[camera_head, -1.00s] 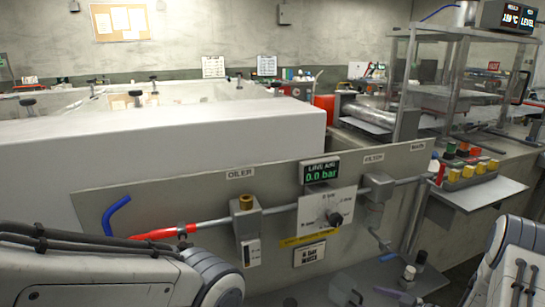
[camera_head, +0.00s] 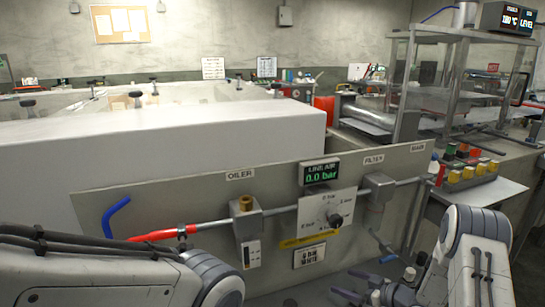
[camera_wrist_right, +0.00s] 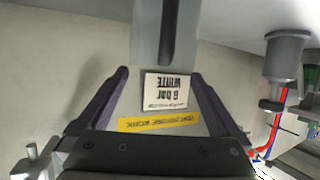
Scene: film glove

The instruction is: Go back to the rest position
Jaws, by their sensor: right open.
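My right arm (camera_head: 478,250) comes in from the lower right in the head view. Its gripper (camera_head: 346,283) is low in front of the panel, below the dial. In the right wrist view, the two dark fingers (camera_wrist_right: 158,73) are spread apart with nothing held between them. The pale panel with its small label (camera_wrist_right: 166,92) and yellow strip (camera_wrist_right: 158,123) shows beyond them. My left arm (camera_head: 100,275) crosses the lower left of the head view. Its gripper is out of frame.
The upright panel (camera_head: 205,200) carries an oiler (camera_head: 247,225), a dial knob (camera_head: 334,220), a filter (camera_head: 377,188) and a display (camera_head: 320,172) reading 0.0 bar. A button box (camera_head: 470,174) stands at the right. A large white block (camera_head: 160,150) lies behind the panel.

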